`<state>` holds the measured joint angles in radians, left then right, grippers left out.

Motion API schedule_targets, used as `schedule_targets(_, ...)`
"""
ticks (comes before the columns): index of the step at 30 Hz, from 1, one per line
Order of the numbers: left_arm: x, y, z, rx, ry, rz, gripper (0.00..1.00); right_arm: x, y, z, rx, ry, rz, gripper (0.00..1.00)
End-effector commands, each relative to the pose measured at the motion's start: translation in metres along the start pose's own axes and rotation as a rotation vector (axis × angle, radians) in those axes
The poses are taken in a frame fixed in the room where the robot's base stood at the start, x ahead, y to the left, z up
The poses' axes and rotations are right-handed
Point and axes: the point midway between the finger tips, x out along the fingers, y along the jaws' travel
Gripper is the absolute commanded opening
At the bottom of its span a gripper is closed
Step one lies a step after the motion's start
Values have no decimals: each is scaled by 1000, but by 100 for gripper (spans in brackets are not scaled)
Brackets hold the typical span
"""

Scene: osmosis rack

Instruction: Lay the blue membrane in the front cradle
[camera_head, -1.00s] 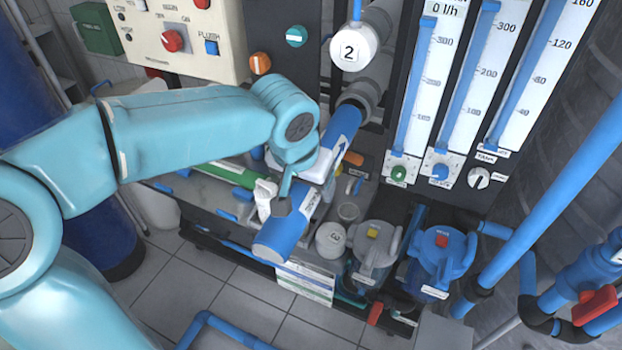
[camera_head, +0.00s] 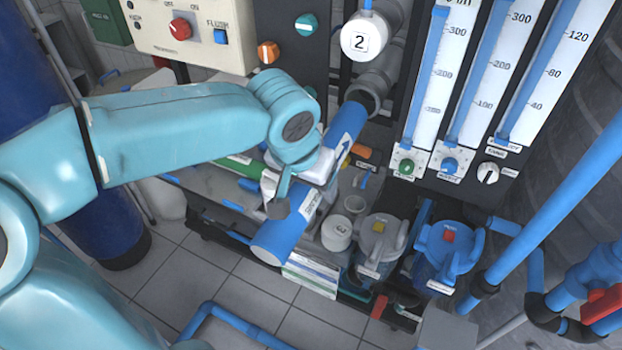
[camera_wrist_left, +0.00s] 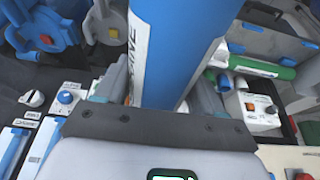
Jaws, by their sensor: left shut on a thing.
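The blue membrane (camera_head: 281,236) is a long blue tube with a white label band and an arrow. It slants from lower left to upper right, with its upper end close to the open mouth of the grey vessel (camera_head: 378,80) marked 2. My left gripper (camera_head: 293,192) is shut around its middle, and the tube also fills the middle of the left wrist view (camera_wrist_left: 175,45). The lower end hangs clear over the bench front. The front cradle is not clear to make out; the arm and tube cover part of the bench. My right gripper is not in view.
A green tube (camera_head: 240,165) lies on the bench behind my gripper. A white lidded pot (camera_head: 337,233), a grey filter housing (camera_head: 380,238) and a blue one (camera_head: 447,248) stand right of the membrane. Flow meters (camera_head: 490,75) rise behind.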

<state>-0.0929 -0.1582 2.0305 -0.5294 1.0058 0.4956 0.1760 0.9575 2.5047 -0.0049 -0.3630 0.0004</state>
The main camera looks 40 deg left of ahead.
Motion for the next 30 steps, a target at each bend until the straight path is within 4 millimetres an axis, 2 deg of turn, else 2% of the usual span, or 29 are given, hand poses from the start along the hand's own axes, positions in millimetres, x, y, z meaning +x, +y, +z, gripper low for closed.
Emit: schedule_targets(30, -24, 0, 61, -1, 4, 2, 24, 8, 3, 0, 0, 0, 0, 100)
